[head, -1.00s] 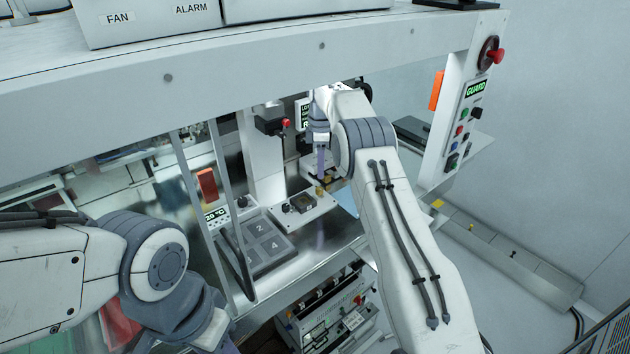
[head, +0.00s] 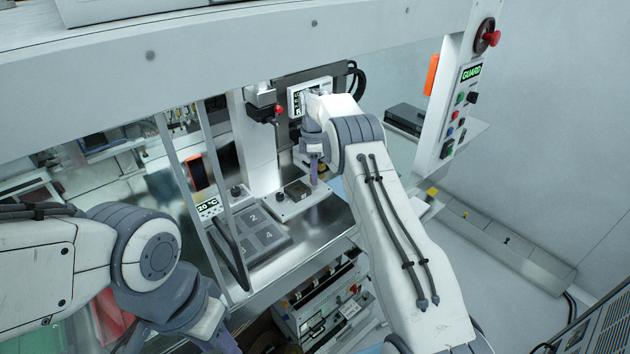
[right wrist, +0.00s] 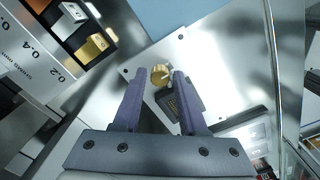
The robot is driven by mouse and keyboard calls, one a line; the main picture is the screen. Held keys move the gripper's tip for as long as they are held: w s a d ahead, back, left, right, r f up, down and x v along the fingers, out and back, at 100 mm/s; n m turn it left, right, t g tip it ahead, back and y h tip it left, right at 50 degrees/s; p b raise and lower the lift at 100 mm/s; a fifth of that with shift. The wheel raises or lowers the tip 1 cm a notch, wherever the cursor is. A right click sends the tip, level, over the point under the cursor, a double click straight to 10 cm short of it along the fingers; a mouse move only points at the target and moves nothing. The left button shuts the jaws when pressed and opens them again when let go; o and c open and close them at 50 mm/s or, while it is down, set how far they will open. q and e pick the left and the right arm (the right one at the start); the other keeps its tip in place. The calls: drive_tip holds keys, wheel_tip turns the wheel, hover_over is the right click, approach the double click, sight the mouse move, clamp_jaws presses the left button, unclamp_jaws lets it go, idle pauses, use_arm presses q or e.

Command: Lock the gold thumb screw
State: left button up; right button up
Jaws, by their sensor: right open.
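The gold thumb screw (right wrist: 160,74) shows in the right wrist view as a round knurled knob on a bright metal plate (right wrist: 200,60). My right gripper (right wrist: 159,80) is open, with its two purple fingers on either side of the knob in the picture; I cannot tell whether they touch it. A dark socket block (right wrist: 168,100) lies between the fingers, close to the knob. In the head view my right gripper (head: 313,170) points down at the right part of the socket plate (head: 285,212) and largely covers the screw. My left gripper (head: 224,342) is only partly in view at the bottom edge.
A numbered tray (head: 262,240) sits left of the socket plate. A white column (head: 255,150) and a display (head: 297,98) stand behind. A shelf with gold and orange blocks (right wrist: 97,44) is at the wrist view's upper left. The control panel (head: 460,110) is at right.

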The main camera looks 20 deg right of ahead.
clamp_jaws()
drive_tip(key=shift+r+m+p, duration=0.1)
drive_tip(key=shift+m+p, duration=0.3)
drive_tip(key=shift+m, duration=1.2)
drive_tip(key=shift+m+p, duration=0.3)
drive_tip(key=shift+m, duration=1.3)
